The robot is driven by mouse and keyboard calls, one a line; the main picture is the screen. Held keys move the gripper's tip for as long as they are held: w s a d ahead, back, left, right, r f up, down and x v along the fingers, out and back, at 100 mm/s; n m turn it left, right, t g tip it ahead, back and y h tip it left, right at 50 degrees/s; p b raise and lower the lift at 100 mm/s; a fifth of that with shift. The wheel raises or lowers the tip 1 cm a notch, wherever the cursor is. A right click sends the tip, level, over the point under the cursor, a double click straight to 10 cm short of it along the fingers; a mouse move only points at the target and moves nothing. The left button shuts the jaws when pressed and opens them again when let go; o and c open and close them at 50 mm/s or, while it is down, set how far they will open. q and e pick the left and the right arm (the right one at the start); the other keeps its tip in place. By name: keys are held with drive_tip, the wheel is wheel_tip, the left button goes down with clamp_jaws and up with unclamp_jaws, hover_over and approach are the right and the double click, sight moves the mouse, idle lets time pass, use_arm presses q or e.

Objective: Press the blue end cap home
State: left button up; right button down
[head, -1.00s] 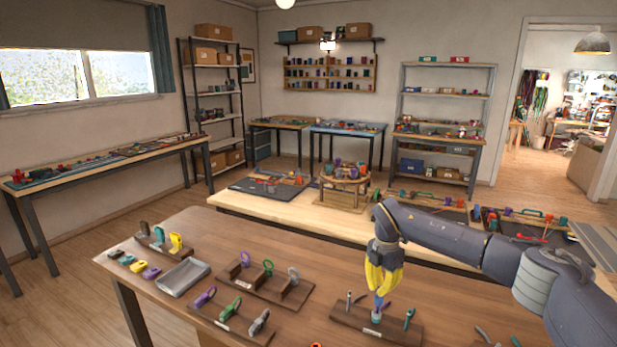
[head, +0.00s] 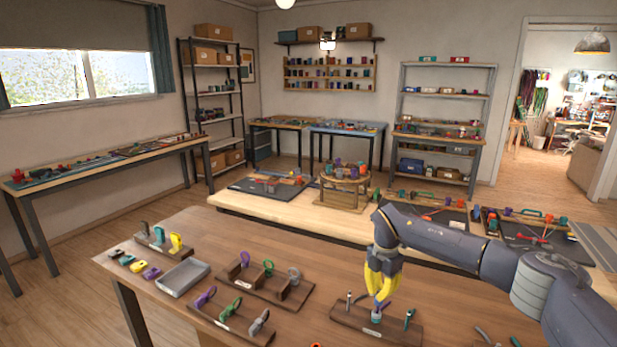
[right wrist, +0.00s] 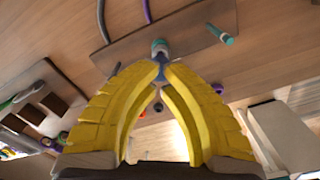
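My right gripper (head: 381,301), with yellow fingers, points down at the wooden stand (head: 345,316) at the front right of the near bench. Its fingertips meet around the small blue end cap (head: 383,306). The cap is at the upright pale holder (head: 376,317) on the stand. The fingers partly hide the cap, so I cannot tell how deep it sits. My left gripper is not in view.
A thin grey tool (head: 349,302) and a teal-green tool (head: 409,318) stand on either side in the same stand. A grey tray (head: 183,279) and wooden racks with coloured-handled tools (head: 265,284) lie to the left. Bare bench lies between the racks and the stand.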

drive_tip(key=shift+f, duration=0.85)
idle(0.3)
drive_tip(key=shift+r, duration=4)
